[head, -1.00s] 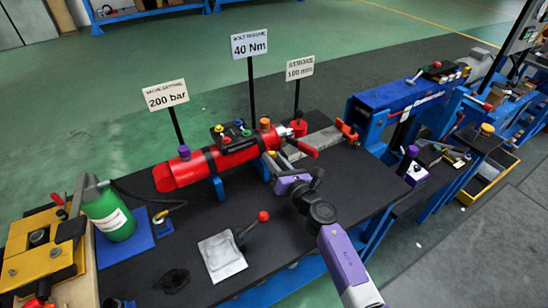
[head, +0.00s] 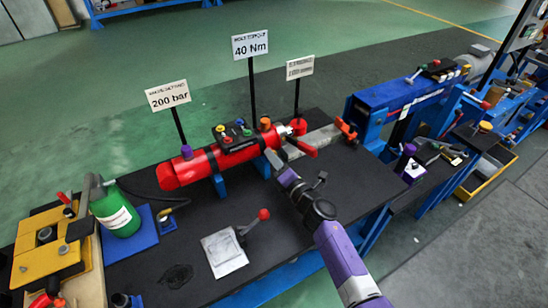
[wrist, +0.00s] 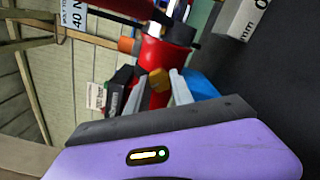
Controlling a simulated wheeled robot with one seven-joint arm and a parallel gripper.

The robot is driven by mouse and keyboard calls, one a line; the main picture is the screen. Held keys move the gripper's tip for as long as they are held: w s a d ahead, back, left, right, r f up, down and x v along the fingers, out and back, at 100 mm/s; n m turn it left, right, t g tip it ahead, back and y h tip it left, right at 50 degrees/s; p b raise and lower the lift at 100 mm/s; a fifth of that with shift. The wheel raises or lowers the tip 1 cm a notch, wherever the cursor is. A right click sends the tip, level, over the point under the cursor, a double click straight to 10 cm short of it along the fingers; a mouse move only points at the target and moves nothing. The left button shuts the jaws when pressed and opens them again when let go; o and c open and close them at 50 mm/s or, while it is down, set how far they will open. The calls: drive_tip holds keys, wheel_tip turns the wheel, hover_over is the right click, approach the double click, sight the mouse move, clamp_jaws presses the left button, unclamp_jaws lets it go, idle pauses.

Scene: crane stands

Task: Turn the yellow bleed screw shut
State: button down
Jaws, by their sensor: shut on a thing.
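The yellow bleed screw (wrist: 158,80) shows in the wrist view against the side of a red cylinder (wrist: 164,52). My gripper (wrist: 158,92) has one pale finger on each side of it and is shut on it. In the head view the red cylinder (head: 188,167) lies on blue supports on the black bench. My gripper (head: 270,158) reaches its near side toward the right end. The screw is hidden there by my gripper.
A block with coloured knobs (head: 236,140) sits on the cylinder, next to an orange cap (head: 265,123). Sign posts stand behind. A red-knobbed lever (head: 263,214) stands on the bench in front. A green bottle (head: 117,213) is at left and a blue beam (head: 405,98) at right.

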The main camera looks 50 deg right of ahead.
idle(0.4)
drive_tip(key=c, duration=1.1)
unclamp_jaws()
drive_tip(key=v, duration=0.8)
drive_tip(key=shift+w, duration=0.1)
